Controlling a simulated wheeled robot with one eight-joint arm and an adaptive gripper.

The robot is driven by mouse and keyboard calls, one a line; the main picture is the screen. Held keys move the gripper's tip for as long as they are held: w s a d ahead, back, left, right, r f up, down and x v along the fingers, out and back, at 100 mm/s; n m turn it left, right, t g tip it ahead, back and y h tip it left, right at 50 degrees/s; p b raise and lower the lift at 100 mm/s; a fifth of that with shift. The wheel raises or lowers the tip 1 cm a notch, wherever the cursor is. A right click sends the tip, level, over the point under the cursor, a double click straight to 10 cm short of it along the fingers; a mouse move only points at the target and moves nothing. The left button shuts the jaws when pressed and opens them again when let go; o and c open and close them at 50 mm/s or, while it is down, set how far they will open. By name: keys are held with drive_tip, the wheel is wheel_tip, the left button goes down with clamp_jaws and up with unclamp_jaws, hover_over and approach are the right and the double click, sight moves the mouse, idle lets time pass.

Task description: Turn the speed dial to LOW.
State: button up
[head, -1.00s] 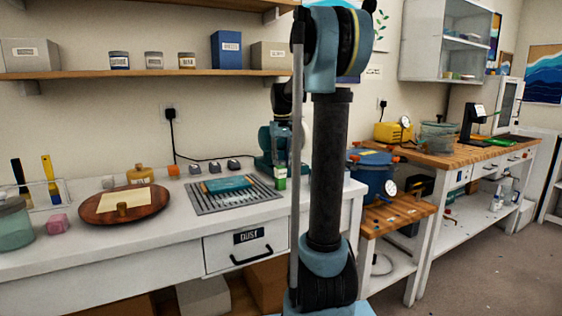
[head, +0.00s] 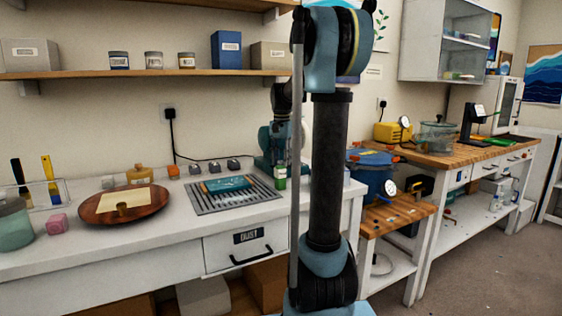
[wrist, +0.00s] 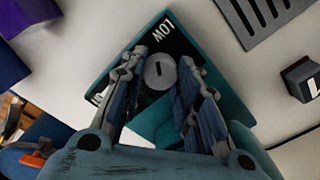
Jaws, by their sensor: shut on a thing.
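The speed dial (wrist: 159,71) is a round grey knob with a dark mark, on the dark face of a teal housing (wrist: 232,104) in the wrist view. A white LOW label (wrist: 166,32) lies just above the dial in that picture. Another label (wrist: 97,97) at the left is mostly hidden by a finger. My gripper (wrist: 160,75) has one finger on each side of the dial and is shut on it. In the head view my own arm hides much of this area, and the dial cannot be made out.
A slatted grille (head: 205,207) lies on the white bench left of my arm. A small green-capped bottle (head: 280,178) stands close by. A round wooden board (head: 95,213) is farther left. A blue pot (head: 372,178) stands on the low wooden table at the right.

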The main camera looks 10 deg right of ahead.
drive_tip(key=shift+w+m, duration=0.1)
drive_tip(key=shift+m, duration=0.6)
drive_tip(key=o, duration=1.1)
drive_tip(key=shift+c, duration=0.2)
wheel_tip(320, 180, up, 12)
